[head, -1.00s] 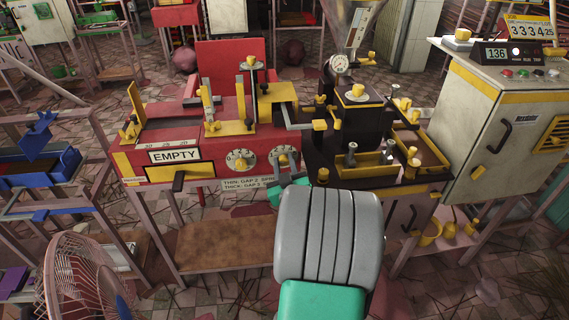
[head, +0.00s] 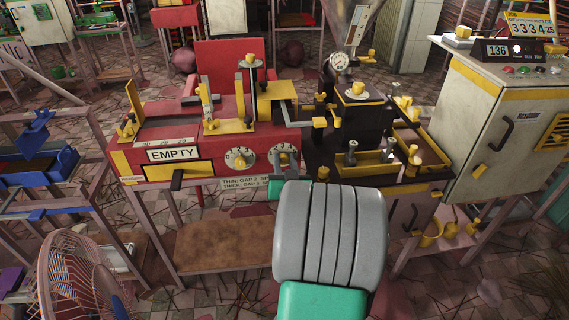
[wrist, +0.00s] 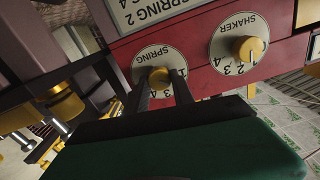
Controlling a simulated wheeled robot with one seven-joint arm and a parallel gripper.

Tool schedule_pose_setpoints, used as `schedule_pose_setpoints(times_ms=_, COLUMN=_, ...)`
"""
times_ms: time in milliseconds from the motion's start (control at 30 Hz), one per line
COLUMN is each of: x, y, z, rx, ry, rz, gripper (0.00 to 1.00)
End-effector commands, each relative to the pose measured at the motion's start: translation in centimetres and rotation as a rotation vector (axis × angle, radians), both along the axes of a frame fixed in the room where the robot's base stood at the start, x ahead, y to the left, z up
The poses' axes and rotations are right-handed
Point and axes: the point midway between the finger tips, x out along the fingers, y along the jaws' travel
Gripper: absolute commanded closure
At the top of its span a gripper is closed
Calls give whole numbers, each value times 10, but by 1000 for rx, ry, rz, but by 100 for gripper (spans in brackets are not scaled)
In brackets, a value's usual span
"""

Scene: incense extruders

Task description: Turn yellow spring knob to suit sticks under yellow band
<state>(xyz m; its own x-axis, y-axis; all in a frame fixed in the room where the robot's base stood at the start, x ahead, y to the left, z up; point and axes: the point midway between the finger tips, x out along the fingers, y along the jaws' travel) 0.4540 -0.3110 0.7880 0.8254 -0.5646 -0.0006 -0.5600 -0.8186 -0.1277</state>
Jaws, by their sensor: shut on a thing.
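The yellow spring knob (wrist: 158,75) sits in the middle of a white dial marked SPRING, on the red machine front in the wrist view, which shows the lettering upside down. My gripper (wrist: 161,80) has its two dark fingers on either side of this knob and is shut on it. The fingers cover part of the dial, so the exact setting cannot be read. In the head view the spring dial (head: 291,152) is partly hidden behind my gripper (head: 284,158). A label (head: 246,184) with THIN and THICK settings hangs below, partly covered by my arm.
The shaker knob (wrist: 243,48) is beside the spring dial; its dial (head: 240,158) is clear in the head view. A black press (head: 357,115) with yellow trays stands right. A fan (head: 85,275) stands lower left.

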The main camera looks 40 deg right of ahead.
Motion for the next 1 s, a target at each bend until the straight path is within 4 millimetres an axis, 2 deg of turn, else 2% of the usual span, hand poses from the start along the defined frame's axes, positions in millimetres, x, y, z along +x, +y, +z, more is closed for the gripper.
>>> schedule_pose_setpoints(times_ms=400, x=-1, y=-1, z=1, rx=142, ry=-99, rz=0, gripper=100)
schedule_pose_setpoints(times_ms=867, x=-1, y=-1, z=1, rx=152, ry=-107, rz=-1, gripper=100)
schedule_pose_setpoints(times_ms=900, x=-1, y=-1, z=1, rx=152, ry=-107, rz=-1, gripper=67)
schedule_pose_setpoints(times_ms=1000, x=-1, y=-1, z=1, rx=152, ry=-107, rz=0, gripper=59)
